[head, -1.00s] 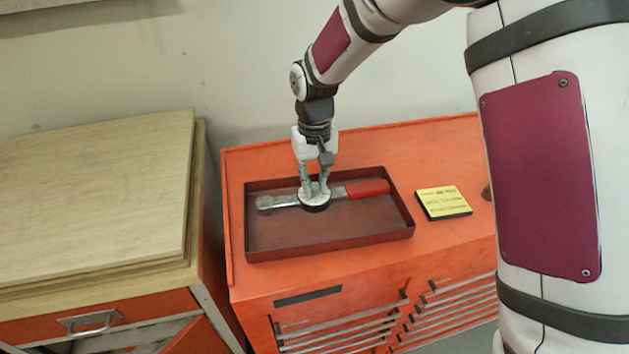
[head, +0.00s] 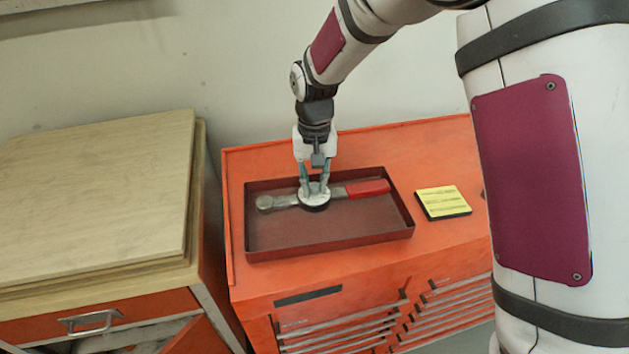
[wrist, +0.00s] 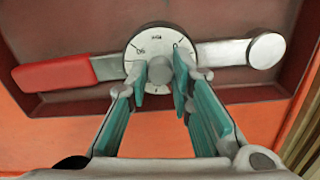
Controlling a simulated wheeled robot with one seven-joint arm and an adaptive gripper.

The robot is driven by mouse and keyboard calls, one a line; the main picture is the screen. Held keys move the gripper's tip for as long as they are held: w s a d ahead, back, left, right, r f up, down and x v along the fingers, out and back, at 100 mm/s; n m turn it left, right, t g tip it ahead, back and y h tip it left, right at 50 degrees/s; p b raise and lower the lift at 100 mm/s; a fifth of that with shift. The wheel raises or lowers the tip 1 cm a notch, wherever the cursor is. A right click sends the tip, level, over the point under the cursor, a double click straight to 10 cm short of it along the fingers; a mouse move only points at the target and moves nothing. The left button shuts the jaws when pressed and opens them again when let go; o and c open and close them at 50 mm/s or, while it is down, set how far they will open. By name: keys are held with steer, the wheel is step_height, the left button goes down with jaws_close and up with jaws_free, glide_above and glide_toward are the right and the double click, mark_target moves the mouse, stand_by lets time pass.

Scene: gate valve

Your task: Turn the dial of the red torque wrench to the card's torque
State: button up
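The torque wrench lies in a dark red tray (head: 345,229). Its red handle (head: 368,188) points right in the head view and left in the wrist view (wrist: 52,73). Its round white dial (wrist: 151,45) has dark marks and figures around the rim, too small to read surely. A grey knob (wrist: 160,70) stands at the dial's middle. The fingers hide the dial's lower part. The yellow card (head: 443,201) lies right of the tray; its writing is too small to read.
The tray sits on an orange tool cabinet (head: 440,150) with drawers in front. A wooden-topped cabinet (head: 95,195) stands to the left, with a gap between. The wall is close behind. The tray's raised rim surrounds the wrench.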

mark_target(315, 186)
steer(key=shift+o, duration=1.4)
steer(key=shift+r, duration=0.1)
step_height(315, 186, up, 12)
steer(key=s+d+r+t, duration=0.3)
steer(key=s+d+r, duration=0.7)
steer(key=s+d, duration=0.15)
steer(key=s+d+t, duration=0.1)
steer(key=s+d, duration=0.3)
steer(key=s, duration=0.3)
steer(key=s+d+m+t, duration=0.1)
steer(key=s+d, duration=0.3)
steer(key=s, duration=0.3)
steer(key=shift+s+d+t, duration=0.25)
steer(key=shift+t, duration=0.05)
